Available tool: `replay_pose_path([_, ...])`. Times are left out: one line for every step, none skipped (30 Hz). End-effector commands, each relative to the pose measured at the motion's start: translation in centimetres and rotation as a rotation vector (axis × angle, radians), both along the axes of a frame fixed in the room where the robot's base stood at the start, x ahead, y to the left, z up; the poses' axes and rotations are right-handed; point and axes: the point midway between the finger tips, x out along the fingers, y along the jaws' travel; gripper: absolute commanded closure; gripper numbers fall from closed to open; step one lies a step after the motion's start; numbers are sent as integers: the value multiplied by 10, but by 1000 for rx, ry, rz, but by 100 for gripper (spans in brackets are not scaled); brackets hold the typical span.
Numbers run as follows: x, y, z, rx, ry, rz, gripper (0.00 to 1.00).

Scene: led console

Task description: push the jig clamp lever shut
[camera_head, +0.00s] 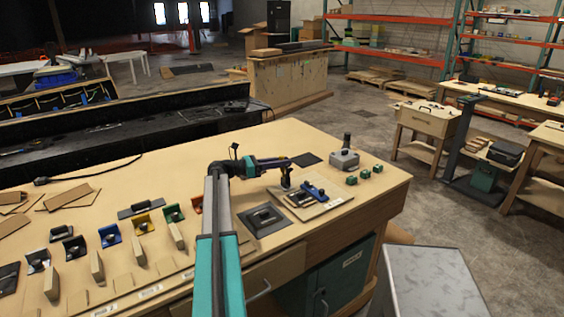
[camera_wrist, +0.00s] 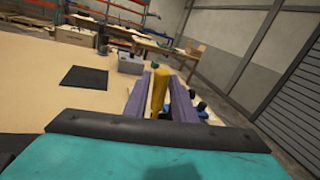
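The jig (camera_head: 325,207) is a light board with blue clamp parts (camera_head: 313,192), near the right end of the long bench. My gripper (camera_head: 287,185) is over the left side of the jig, pointing down, and hides part of it. In the wrist view, a yellow upright handle (camera_wrist: 160,92), seemingly the clamp lever, stands between the two purple fingers of my gripper (camera_wrist: 160,85). The fingers are apart with the handle filling most of the gap. I cannot tell whether they press on it. Blue parts (camera_wrist: 200,112) show just right of the fingers.
Coloured brackets (camera_head: 143,223) and wooden pieces line the bench's left part.

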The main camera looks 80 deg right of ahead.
Motion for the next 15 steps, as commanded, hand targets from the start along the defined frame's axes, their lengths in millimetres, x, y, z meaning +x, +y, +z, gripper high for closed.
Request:
replay_pose_path([-1,0,0,0,0,0,77])
replay_pose_path([-1,0,0,0,0,0,77])
replay_pose_path([-1,0,0,0,0,0,77])
replay_pose_path([-1,0,0,0,0,0,77])
replay_pose_path([-1,0,0,0,0,0,77])
replay_pose_path([-1,0,0,0,0,0,77])
replay_pose_path([-1,0,0,0,0,0,77])
replay_pose_path([-1,0,0,0,0,0,80])
replay_pose_path([-1,0,0,0,0,-1,87])
replay_pose_path([-1,0,0,0,0,-1,92])
replay_pose_path([-1,0,0,0,0,-1,97])
replay_pose_path([-1,0,0,0,0,-1,100])
replay_pose_path([-1,0,0,0,0,-1,100])
replay_pose_path([-1,0,0,0,0,-1,100])
replay_pose_path([-1,0,0,0,0,-1,100])
